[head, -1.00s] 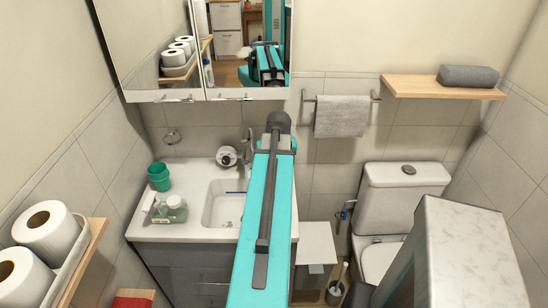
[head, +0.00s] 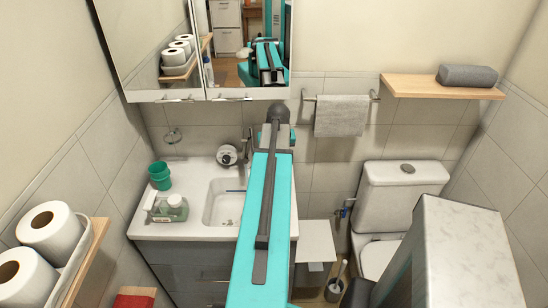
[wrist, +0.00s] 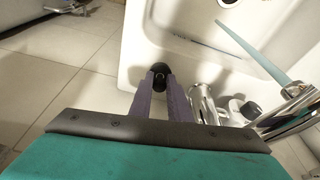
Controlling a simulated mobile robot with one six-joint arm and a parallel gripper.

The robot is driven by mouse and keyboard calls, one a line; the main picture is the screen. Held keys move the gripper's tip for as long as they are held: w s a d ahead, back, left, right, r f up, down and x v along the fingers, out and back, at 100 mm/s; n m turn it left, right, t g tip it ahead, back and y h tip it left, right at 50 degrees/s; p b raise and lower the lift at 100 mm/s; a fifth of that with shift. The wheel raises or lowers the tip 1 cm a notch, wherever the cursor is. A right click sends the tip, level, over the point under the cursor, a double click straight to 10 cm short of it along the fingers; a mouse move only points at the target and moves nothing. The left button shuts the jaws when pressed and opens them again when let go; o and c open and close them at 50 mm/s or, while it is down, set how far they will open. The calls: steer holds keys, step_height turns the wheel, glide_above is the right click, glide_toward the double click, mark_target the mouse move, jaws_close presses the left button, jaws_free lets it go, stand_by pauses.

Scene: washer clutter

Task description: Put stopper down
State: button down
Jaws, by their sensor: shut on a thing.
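My gripper (wrist: 160,82) shows in the wrist view with its two purple fingers shut on a small black stopper (wrist: 160,70). The stopper is at the fingertips, over the edge of the white washbasin counter (wrist: 140,35); whether it touches the surface I cannot tell. In the head view my turquoise arm reaches toward the washbasin (head: 219,205) and hides the gripper and stopper.
A chrome tap (wrist: 290,115) is close to the right of the gripper. A thin blue stick (wrist: 190,40) lies in the basin. The mirror cabinet (head: 190,50) hangs above.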

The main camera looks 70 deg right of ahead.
steer(key=shift+w+d+p, duration=0.25)
steer(key=shift+w+d, duration=0.05)
steer(key=shift+d, duration=0.45)
steer(key=shift+w+d+p, duration=0.25)
steer(key=shift+w+d, duration=0.05)
steer(key=shift+d, duration=0.4)
steer(key=shift+f, duration=0.75)
steer(key=shift+f, duration=0.15)
steer(key=c, duration=1.7)
jaws_free()
steer(key=shift+o, duration=0.2)
steer(key=shift+a, duration=0.1)
